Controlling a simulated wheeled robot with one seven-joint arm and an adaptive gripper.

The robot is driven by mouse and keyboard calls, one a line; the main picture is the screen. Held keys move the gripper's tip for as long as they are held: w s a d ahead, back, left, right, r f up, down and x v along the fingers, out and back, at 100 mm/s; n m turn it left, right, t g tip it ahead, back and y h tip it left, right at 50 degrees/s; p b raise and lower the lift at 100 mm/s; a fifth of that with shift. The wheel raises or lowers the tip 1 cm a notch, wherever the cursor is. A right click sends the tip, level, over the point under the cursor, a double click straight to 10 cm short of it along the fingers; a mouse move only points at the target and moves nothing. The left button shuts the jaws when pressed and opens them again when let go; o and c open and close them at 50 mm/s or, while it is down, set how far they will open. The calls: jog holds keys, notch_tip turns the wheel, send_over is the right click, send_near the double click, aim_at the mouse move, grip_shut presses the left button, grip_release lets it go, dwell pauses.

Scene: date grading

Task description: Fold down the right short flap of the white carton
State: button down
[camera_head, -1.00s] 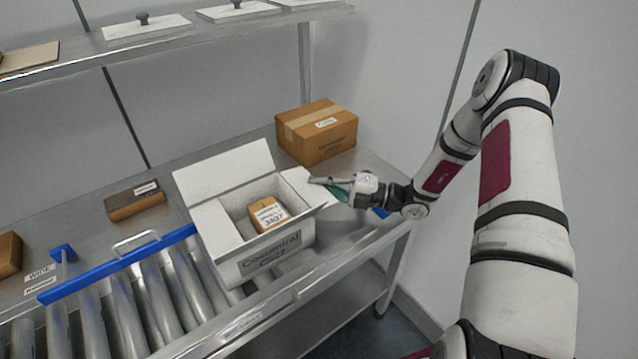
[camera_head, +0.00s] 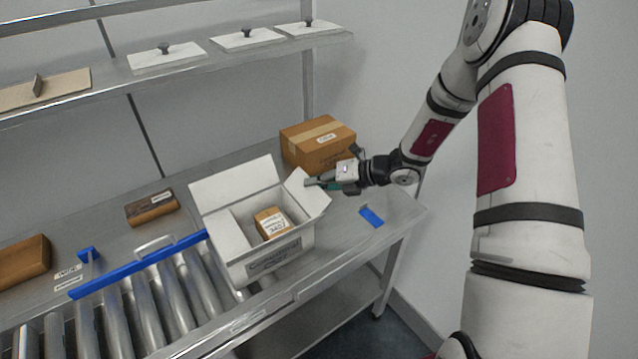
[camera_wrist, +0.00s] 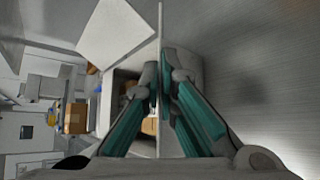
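The white carton (camera_head: 277,262) stands on the steel table with its top open. Its right short flap (camera_head: 314,203) slopes outward over the right wall. My gripper (camera_head: 309,183) is at the outer end of this flap, reaching in from the right. In the wrist view the flap (camera_wrist: 160,25) shows edge-on as a thin strip between my green-padded fingers (camera_wrist: 160,80), which look closed on it from both sides. The long back flap (camera_head: 235,185) stands up, and the left short flap (camera_head: 229,238) also shows. A small brown labelled box (camera_head: 271,223) sits inside the carton.
A closed brown box (camera_head: 318,145) stands close behind my gripper. A blue strip (camera_head: 371,217) lies on the table at right. Rollers (camera_head: 165,300) with a blue rail (camera_head: 140,264) lie at front left. A shelf (camera_head: 190,72) with white lids runs above.

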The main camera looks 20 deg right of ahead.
aim_at(305, 193)
jog(key=shift+s+a+r+n+h+p, duration=0.3)
jog(key=shift+a+r+n+h+p, duration=0.5)
jog(key=shift+h, duration=0.3)
jog(key=shift+s+a+r+n+h+p, duration=0.15)
jog(key=shift+a+r+n+h+p, duration=0.2)
jog(key=shift+a+h+p, duration=0.5)
jog(key=shift+s+a+f+n+t+h+b, duration=0.3)
jog(key=shift+a+n+t+h, duration=0.5)
jog(key=shift+h, duration=0.8)
jog(key=shift+s+a+f+n+t+h+b, duration=0.15)
jog(key=shift+s+a+n+t+h+b, duration=0.25)
jog(key=shift+a+n+h, duration=1)
jog(key=shift+s+a+f+n+t+h+b, duration=0.2)
jog(key=shift+a+n+t+h, duration=0.5)
jog(key=shift+h, duration=1.15)
jog(key=shift+a+f, duration=0.1)
jog(key=shift+a, duration=0.1)
jog(key=shift+s, duration=0.1)
jog(key=c, duration=1.8)
grip_release()
jog(key=shift+c, duration=0.2)
